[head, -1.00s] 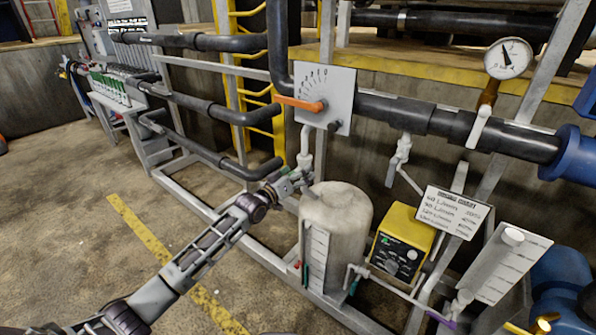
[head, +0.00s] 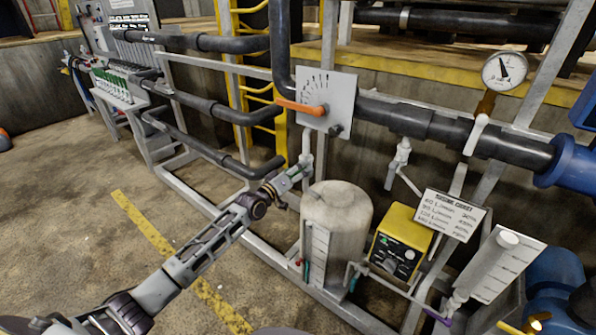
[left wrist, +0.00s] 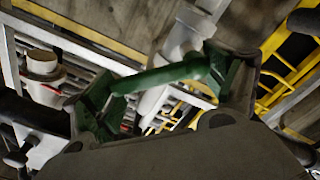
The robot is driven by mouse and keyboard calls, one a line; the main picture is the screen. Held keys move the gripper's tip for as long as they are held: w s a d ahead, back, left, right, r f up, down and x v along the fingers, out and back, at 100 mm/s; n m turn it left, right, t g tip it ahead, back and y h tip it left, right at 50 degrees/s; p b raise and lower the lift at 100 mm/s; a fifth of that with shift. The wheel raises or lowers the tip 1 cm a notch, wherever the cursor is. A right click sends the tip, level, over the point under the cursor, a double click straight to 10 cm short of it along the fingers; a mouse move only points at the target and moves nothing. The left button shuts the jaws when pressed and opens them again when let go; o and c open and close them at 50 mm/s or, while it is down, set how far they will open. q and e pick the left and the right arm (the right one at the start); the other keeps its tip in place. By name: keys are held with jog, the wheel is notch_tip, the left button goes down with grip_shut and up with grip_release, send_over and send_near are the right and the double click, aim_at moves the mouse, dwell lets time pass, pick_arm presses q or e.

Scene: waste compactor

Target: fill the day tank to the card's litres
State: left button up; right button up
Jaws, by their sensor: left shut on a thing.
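The day tank (head: 345,206) appears to be the pale rounded tank at the middle of the head view, with a white graduated strip (head: 319,250) on its front. A white card (head: 452,214) with several rows of litre figures is fixed to the right. My left gripper (head: 300,174) is at the pale valve pipe (head: 307,142) just above and left of the tank. In the left wrist view, a green lever (left wrist: 158,77) lies between the fingers, and the gripper is shut on it. The tank's liquid level cannot be read. My right gripper is out of view.
An orange pointer lever (head: 300,106) lies before a white dial plate (head: 326,98). A round gauge (head: 505,70) stands on the dark main pipe. A yellow control box (head: 398,244) is right of the tank. Open concrete floor lies at left.

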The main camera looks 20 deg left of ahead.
pick_arm(q)
jog(key=shift+w+a+r+n, duration=0.1)
jog(key=shift+a+r+n, duration=0.1)
jog(key=shift+n, duration=0.3)
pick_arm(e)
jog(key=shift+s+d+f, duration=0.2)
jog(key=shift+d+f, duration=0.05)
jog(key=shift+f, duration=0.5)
pick_arm(q)
jog(key=o, duration=1.3)
jog(key=shift+f, duration=0.1)
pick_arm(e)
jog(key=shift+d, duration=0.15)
pick_arm(q)
jog(key=shift+s, duration=0.2)
jog(key=shift+v, duration=5.8)
